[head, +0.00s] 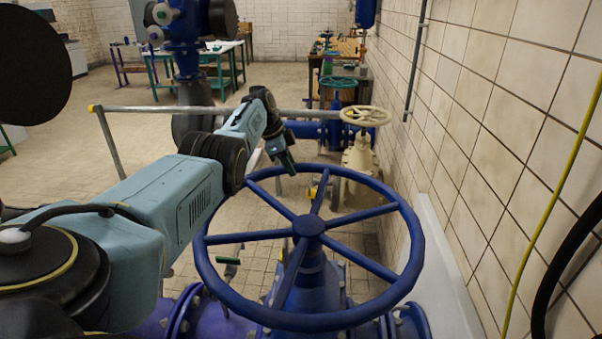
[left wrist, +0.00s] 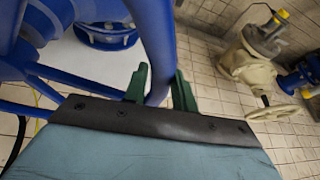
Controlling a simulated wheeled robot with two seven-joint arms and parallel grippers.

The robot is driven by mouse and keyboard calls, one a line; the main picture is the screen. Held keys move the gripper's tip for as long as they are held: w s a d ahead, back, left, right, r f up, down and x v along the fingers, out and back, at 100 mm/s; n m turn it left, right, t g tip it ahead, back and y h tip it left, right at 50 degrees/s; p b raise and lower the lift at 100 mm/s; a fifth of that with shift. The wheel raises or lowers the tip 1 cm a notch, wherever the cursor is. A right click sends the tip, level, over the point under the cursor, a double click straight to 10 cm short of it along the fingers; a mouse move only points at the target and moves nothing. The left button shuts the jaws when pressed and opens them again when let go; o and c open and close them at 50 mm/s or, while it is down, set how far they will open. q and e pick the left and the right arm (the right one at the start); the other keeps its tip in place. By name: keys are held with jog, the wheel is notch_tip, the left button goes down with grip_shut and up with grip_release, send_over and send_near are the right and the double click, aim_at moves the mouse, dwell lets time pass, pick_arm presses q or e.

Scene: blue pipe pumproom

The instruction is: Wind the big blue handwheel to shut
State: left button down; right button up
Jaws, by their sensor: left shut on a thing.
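The big blue handwheel (head: 308,226) lies nearly flat on its blue valve at the lower middle of the head view, with several spokes running from the hub to the rim. My left gripper (head: 287,164) reaches over from the left to the far side of the rim. In the left wrist view, the green fingers of my left gripper (left wrist: 160,88) stand on either side of the blue rim (left wrist: 151,40) and are shut on it. The valve stem is partly hidden below the wheel. My right gripper does not show.
A cream valve with a small handwheel (head: 366,116) stands just beyond the big wheel, and it also shows in the left wrist view (left wrist: 247,62). A tiled wall (head: 500,130) closes the right side. A grey rail (head: 160,109) runs behind my arm. Open floor lies at left.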

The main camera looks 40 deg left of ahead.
pick_arm(q)
jog(key=shift+w+d+r, duration=0.1)
jog(key=shift+w+r, duration=0.05)
jog(key=shift+w, duration=0.15)
jog(key=c, duration=1.1)
grip_release()
jog(key=shift+d, duration=0.1)
jog(key=p+v, duration=0.1)
jog(key=v, duration=1.2)
jog(key=shift+r, duration=0.15)
